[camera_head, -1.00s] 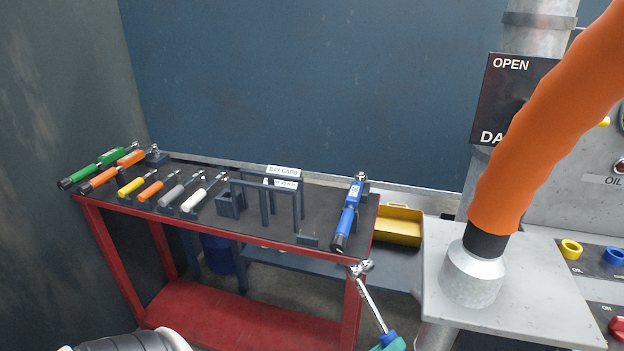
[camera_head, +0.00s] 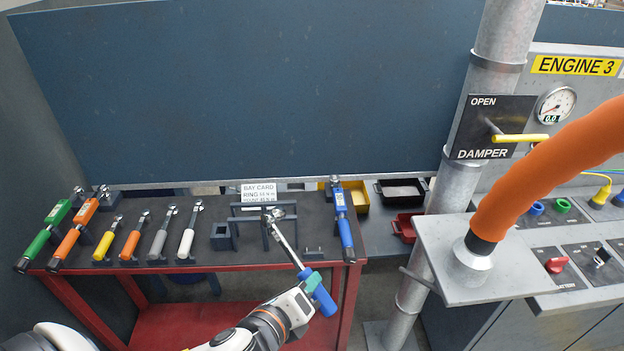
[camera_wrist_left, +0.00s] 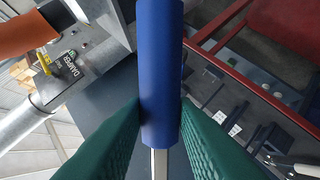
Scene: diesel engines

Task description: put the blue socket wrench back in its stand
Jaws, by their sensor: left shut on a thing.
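My left gripper (camera_head: 312,286), with green fingers, is shut on the blue handle of the socket wrench (camera_head: 288,243). The wrench tilts, its silver shaft and head pointing up and left, in front of the bench as seen from the head. In the left wrist view the blue handle (camera_wrist_left: 160,70) runs between the green fingers (camera_wrist_left: 160,128), with the silver shaft below. On the bench, an empty dark stand block (camera_head: 222,238) is right of the white-handled wrench, and a low dark bracket (camera_head: 313,253) is near the front edge. I cannot tell which is the wrench's stand. My right gripper is out of view.
The red bench (camera_head: 200,268) holds several wrenches at left and a blue torque wrench (camera_head: 343,225) at right. A bay card (camera_head: 258,194) stands on a frame behind the held wrench. A grey pipe (camera_head: 452,190) and orange hose (camera_head: 545,165) are at right.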

